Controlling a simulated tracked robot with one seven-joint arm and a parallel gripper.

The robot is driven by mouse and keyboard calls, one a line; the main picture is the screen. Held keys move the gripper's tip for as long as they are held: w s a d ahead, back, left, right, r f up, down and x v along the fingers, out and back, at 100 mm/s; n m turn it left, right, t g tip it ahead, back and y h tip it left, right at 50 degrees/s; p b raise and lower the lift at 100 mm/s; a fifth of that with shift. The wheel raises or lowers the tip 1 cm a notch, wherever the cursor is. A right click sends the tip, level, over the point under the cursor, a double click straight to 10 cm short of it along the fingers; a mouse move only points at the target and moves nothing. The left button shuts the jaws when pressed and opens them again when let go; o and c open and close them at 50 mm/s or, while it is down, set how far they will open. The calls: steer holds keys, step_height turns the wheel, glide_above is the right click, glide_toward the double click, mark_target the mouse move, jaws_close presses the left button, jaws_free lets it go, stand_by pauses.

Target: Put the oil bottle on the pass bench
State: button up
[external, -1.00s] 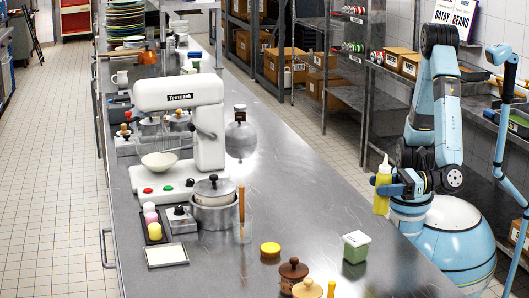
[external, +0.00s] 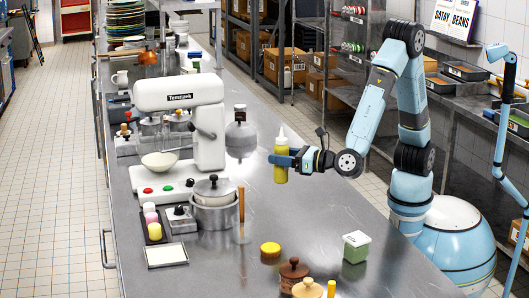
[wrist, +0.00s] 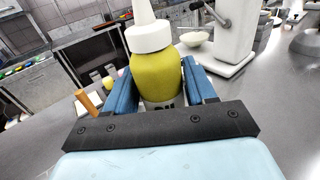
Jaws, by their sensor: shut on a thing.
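The oil bottle (external: 281,165) is yellow with a white nozzle cap. It is upright in my gripper (external: 283,160), over the steel pass bench (external: 320,210). In the wrist view the bottle (wrist: 157,80) sits between the two blue fingers of my gripper (wrist: 158,85), which are shut on its body. The bottle's base appears to be above the bench top; its lower end is hidden in the wrist view.
A white mixer (external: 205,125) with a bowl (external: 159,162) stands left of the bottle.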

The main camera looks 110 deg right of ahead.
steer(key=s+d+m+g+h, duration=0.1)
steer(key=d+m+g+h, duration=0.25)
steer(key=d, duration=1.75)
steer(key=s+d+m+g+h, duration=0.25)
steer(key=d+g, duration=0.25)
steer(key=d, duration=1.6)
steer(key=s+d+m+g+h, duration=0.1)
steer(key=s+d+m+g, duration=0.65)
steer(key=s+d, duration=2.15)
steer(key=shift+n+g, duration=0.55)
steer(key=shift+g, duration=0.05)
steer(key=w+d+f, duration=0.2)
steer(key=d+f, duration=0.2)
steer(key=w+d+f, duration=0.3)
steer(key=d+f, duration=0.1)
steer(key=f, duration=0.1)
steer(key=w+d+f, duration=0.3)
steer(key=d+f, duration=0.1)
steer(key=shift+w+d+f, duration=0.1)
steer(key=shift+d+f, duration=0.05)
steer(key=shift+d, duration=0.2)
